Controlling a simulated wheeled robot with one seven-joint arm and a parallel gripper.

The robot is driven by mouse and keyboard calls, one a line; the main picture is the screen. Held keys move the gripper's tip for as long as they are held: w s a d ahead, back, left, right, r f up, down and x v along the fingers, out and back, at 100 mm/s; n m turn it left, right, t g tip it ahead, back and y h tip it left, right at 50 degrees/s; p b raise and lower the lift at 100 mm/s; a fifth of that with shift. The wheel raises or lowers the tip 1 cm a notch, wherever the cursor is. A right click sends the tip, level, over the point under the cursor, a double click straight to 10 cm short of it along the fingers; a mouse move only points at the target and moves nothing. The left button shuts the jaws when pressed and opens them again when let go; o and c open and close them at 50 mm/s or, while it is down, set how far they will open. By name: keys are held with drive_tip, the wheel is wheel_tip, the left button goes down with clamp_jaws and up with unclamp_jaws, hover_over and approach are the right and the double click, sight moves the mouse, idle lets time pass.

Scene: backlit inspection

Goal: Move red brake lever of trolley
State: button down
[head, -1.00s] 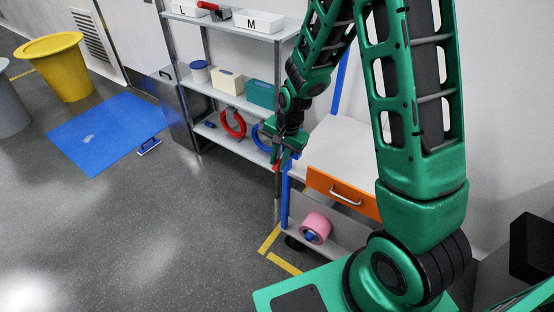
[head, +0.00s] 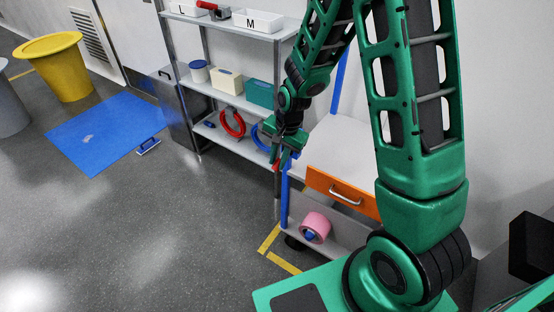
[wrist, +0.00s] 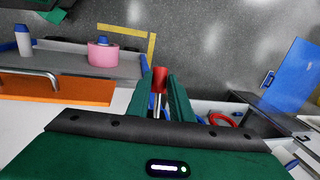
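The red brake lever (wrist: 160,80) shows in the wrist view as a red grip on a bare metal stem. It stands between the two green fingers of my gripper (wrist: 160,92), which lie close along both sides of it; my gripper appears shut on it. In the head view my gripper (head: 283,162) is at the left front corner of the trolley (head: 336,147), by its blue post, and mostly hides the lever. The trolley has a pale top, an orange drawer (head: 342,194) with a metal handle, and a lower shelf.
A pink roll (head: 317,225) lies on the trolley's lower shelf. A shelf rack (head: 232,97) with boxes and rings stands close behind my gripper. A blue mat (head: 105,132) and a yellow bin (head: 62,72) are farther left.

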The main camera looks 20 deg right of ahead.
drive_tip(key=c, duration=1.6)
unclamp_jaws()
drive_tip(key=shift+w+a+r, duration=0.2)
drive_tip(key=shift+w+a, duration=0.2)
drive_tip(key=shift+o, duration=0.2)
drive_tip(key=shift+s+d, duration=0.1)
drive_tip(key=shift+f, duration=0.1)
drive_tip(key=shift+s+d, duration=0.1)
wheel_tip(320, 180, up, 10)
drive_tip(key=s+d, duration=0.1)
drive_tip(key=shift+s+r, duration=0.2)
drive_tip(key=shift+r, duration=0.05)
drive_tip(key=shift+d, duration=0.1)
